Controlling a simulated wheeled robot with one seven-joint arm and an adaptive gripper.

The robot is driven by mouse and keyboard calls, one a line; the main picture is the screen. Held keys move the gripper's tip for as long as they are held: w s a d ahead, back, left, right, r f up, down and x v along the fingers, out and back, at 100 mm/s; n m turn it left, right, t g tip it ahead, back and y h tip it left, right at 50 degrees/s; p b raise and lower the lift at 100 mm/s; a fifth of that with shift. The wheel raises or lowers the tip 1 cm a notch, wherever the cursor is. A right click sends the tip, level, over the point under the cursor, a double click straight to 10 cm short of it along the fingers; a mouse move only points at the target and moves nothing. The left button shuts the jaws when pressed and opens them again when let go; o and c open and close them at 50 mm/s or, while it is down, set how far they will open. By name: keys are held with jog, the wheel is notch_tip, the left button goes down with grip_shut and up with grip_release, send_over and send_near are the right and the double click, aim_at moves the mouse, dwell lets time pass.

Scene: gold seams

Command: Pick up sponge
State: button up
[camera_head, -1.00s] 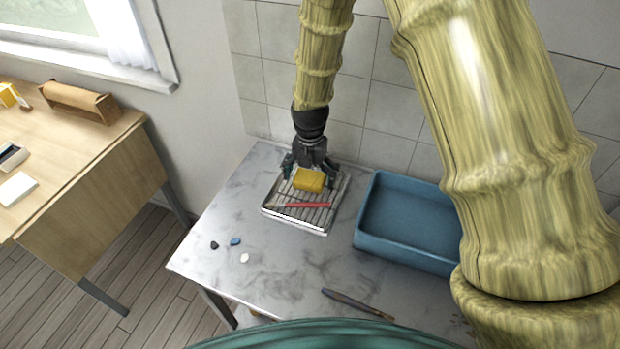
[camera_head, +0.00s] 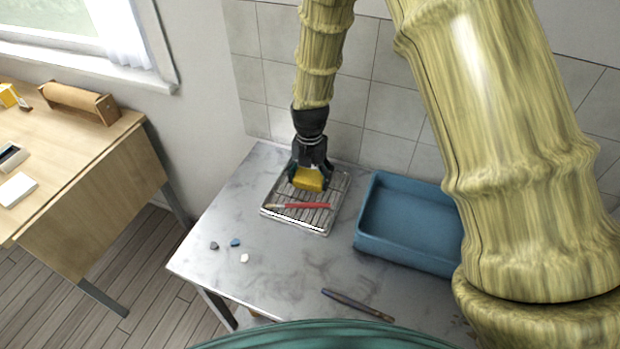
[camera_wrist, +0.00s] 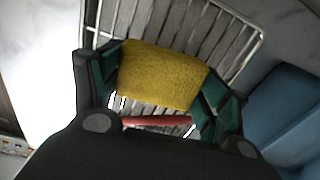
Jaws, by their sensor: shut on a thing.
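The yellow sponge (camera_head: 308,180) is at the far part of the wire rack (camera_head: 292,221) on the marble-topped table. In the wrist view the sponge (camera_wrist: 160,75) sits between the green finger pads, with a pad at each side. My gripper (camera_head: 308,178) points down from above and is shut on the sponge. In the wrist view my gripper (camera_wrist: 160,82) covers none of the sponge's top face. I cannot tell whether the sponge still touches the rack.
A red-handled brush (camera_head: 312,206) lies across the rack near the sponge. A blue tray (camera_head: 410,259) stands to the right. Small pebble-like pieces (camera_head: 235,242) lie at the left, and a dark tool (camera_head: 357,304) lies in front. The table's front middle is mostly clear.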

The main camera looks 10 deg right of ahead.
aim_at(310, 176)
jog(key=shift+r+b, duration=1)
jog(key=shift+r, duration=3.75)
jog(key=shift+o, duration=0.7)
jog(key=c, duration=0.3)
